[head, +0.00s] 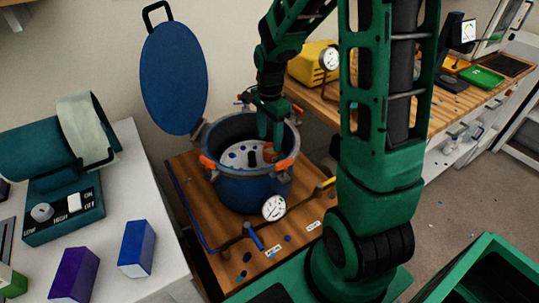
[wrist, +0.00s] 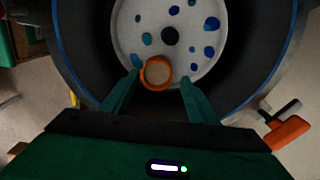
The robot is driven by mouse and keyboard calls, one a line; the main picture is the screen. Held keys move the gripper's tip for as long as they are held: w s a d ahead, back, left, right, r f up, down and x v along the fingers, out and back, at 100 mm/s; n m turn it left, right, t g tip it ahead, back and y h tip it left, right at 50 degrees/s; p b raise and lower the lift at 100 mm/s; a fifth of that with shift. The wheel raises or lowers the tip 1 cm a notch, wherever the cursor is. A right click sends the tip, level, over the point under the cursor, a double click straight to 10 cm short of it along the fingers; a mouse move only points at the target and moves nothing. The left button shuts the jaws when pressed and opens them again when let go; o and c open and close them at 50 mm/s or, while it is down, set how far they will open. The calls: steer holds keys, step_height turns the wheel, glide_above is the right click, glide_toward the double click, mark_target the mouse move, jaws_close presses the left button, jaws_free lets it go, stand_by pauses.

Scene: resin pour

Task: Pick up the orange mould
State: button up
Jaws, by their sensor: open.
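The orange mould (wrist: 146,74) is a small round cup with a pale, tan top.
The pot's blue lid (head: 173,78) stands open behind it. Orange clamps (head: 207,162) sit around the rim, and a gauge (head: 274,207) is at the front. A white table (head: 110,225) with a teal machine (head: 65,205) stands left. A wooden bench (head: 425,110) stands right.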

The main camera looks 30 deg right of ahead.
mark_target(271, 149)
steer(key=shift+s+d+f, duration=0.1)
steer(key=shift+d+f, duration=0.05)
steer(key=shift+f, duration=1.35)
steer(key=shift+s+d+f, duration=0.1)
steer(key=shift+d+f, duration=0.05)
steer(key=shift+f, duration=1.3)
steer(key=c, duration=0.8)
